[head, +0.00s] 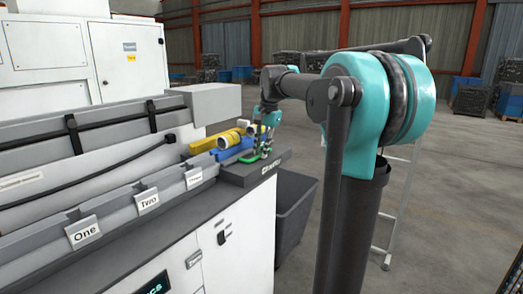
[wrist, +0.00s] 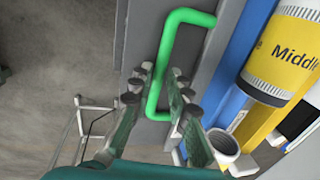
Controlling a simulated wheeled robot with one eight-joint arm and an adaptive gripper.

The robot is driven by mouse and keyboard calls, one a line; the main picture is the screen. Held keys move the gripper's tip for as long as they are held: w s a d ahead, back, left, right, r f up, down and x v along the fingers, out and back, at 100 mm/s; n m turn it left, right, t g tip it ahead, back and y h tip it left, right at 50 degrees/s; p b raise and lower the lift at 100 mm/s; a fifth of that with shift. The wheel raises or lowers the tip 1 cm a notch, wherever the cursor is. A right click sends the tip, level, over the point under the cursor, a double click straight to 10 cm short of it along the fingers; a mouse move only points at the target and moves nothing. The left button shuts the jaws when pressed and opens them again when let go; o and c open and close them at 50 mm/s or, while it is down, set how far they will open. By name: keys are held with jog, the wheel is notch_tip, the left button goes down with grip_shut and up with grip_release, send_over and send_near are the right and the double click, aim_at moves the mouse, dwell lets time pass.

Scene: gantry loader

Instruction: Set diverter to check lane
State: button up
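A green bar handle (wrist: 188,15), bent like a bracket, stands at the end of the machine; it also shows in the head view (head: 233,159). My gripper (wrist: 161,76) has its fingers apart, on either side of the handle's long bar. I cannot tell whether either finger touches it. My gripper (head: 266,146) hangs over the far end of the grey ledge in the head view and partly hides the handle. Label plates reading One (head: 84,232) and Two (head: 147,201) stand along the ledge; a third plate (head: 194,178) is too small to read.
A yellow cylinder (wrist: 286,52) marked "Middle" and a blue bar (wrist: 245,45) lie right of the handle, close to my fingers. A dark bin (head: 296,212) stands beside the white cabinet (head: 238,245). A ladder (head: 402,200) stands behind my arm. Open floor lies to the right.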

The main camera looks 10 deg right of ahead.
grip_shut()
jog(key=s+d, duration=0.8)
jog(key=shift+o, duration=0.9)
grip_release()
jog(key=shift+s+d, duration=0.1)
jog(key=shift+d, duration=0.05)
jog(key=shift+r, duration=0.1)
